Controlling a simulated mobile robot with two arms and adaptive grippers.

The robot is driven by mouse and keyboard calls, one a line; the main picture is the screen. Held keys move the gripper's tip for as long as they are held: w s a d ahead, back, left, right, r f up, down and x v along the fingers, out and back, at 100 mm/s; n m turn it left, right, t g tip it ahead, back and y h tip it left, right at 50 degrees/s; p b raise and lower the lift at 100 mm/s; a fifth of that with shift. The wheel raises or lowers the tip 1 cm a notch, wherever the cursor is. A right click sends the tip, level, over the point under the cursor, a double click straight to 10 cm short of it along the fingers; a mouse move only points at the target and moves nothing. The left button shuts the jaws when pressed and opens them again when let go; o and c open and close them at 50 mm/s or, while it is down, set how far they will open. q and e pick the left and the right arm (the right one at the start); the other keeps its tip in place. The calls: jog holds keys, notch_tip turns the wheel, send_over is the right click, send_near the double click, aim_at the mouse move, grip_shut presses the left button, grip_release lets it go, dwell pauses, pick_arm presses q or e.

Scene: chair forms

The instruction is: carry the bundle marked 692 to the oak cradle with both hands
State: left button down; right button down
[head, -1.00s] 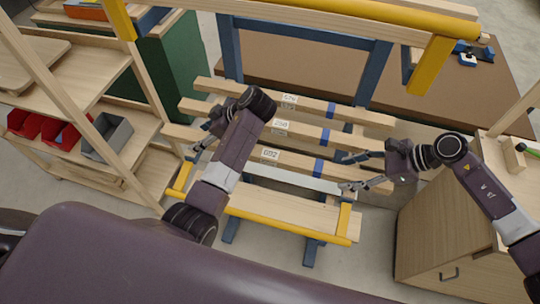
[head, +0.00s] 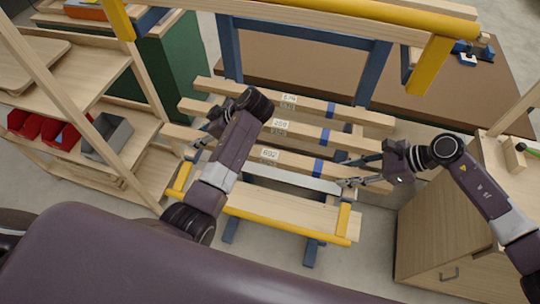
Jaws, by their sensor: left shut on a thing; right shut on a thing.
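The bundle marked 692 (head: 295,161) is a long pale wooden bundle with a white label and a blue band. It is the nearest of three similar bundles on the blue rack. My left gripper (head: 198,146) is shut on its left part, partly hidden behind my own forearm. My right gripper (head: 347,171) is shut on its right part, just right of the blue band, with one finger on the far side and one on the near side. The bundle still appears at rack level. I cannot tell which thing is the oak cradle.
Two more labelled bundles, a middle one (head: 303,131) and a far one (head: 310,102), lie close behind. A yellow-edged shelf (head: 290,211) is below in front. Wooden shelving (head: 95,80) stands left, a wooden cabinet (head: 440,235) right. A yellow rail (head: 350,17) crosses above.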

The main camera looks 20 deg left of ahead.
pick_arm(q)
jog(key=shift+w+r, duration=0.1)
jog(key=shift+r, duration=0.15)
pick_arm(e)
jog(key=shift+w+r, duration=0.1)
jog(key=shift+r, duration=0.15)
